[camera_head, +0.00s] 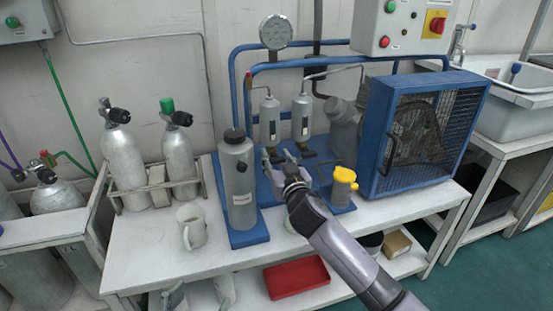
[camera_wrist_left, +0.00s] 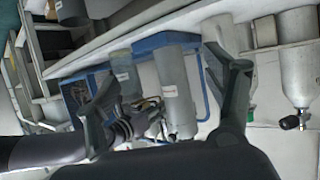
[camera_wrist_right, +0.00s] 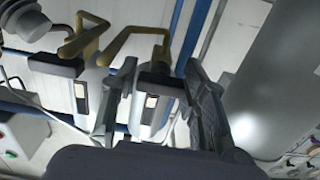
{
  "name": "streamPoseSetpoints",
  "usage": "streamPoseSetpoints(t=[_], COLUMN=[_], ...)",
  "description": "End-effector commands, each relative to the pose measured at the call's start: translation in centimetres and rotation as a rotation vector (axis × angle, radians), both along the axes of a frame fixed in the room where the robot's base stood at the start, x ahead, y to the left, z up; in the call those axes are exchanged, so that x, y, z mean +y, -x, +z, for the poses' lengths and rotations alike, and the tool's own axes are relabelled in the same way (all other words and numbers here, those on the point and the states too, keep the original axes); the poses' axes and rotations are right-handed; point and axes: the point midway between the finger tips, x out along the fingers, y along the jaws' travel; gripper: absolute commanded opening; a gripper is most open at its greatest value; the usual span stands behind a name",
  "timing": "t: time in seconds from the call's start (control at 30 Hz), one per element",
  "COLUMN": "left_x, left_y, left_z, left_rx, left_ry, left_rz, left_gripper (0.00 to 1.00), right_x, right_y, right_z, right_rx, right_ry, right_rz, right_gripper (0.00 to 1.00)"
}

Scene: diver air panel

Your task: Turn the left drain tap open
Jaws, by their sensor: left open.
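Two slim grey separators stand side by side on the blue compressor frame. The left one (camera_head: 270,120) has its dark tap block low down, close to my right gripper (camera_head: 279,157). In the right wrist view, which is turned over, the left separator (camera_wrist_right: 150,113) has a dark tap block (camera_wrist_right: 158,84) and a bent brass-coloured part (camera_wrist_right: 135,42). My right gripper's fingers stand apart on either side of this lower end; contact is unclear. The right separator (camera_head: 301,118) has a similar bent part (camera_wrist_right: 83,38).
A tall grey canister (camera_head: 239,185) stands left of my right gripper. A yellow-topped cup (camera_head: 343,186) and the caged blue fan housing (camera_head: 421,130) stand to the right. A mug (camera_head: 191,227) and cylinders (camera_head: 126,165) are at the left. The bench front (camera_head: 165,262) is clear.

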Motion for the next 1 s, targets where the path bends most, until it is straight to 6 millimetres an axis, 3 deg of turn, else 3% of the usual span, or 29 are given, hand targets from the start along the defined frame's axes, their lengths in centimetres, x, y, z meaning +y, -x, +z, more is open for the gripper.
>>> streamPoseSetpoints(t=[0.47, 0.73, 1.0], left_x=[0.0, 0.3, 1.8], left_y=[0.0, 0.5, 4.0], left_z=[0.0, -0.6, -4.0], left_rx=[0.001, 0.044, 0.29], left_ry=[0.001, -0.011, -0.067], left_rz=[0.0, 0.004, 0.022], left_gripper=[0.76, 0.76, 0.76], right_x=[0.0, 0.0, 0.1], right_y=[0.0, 0.0, 0.1], right_z=[0.0, 0.0, 0.2], right_rx=[0.0, -0.007, -0.05], right_ry=[0.0, 0.024, 0.159], right_rz=[0.0, 0.0, 0.0], right_gripper=[0.06, 0.06, 0.06])
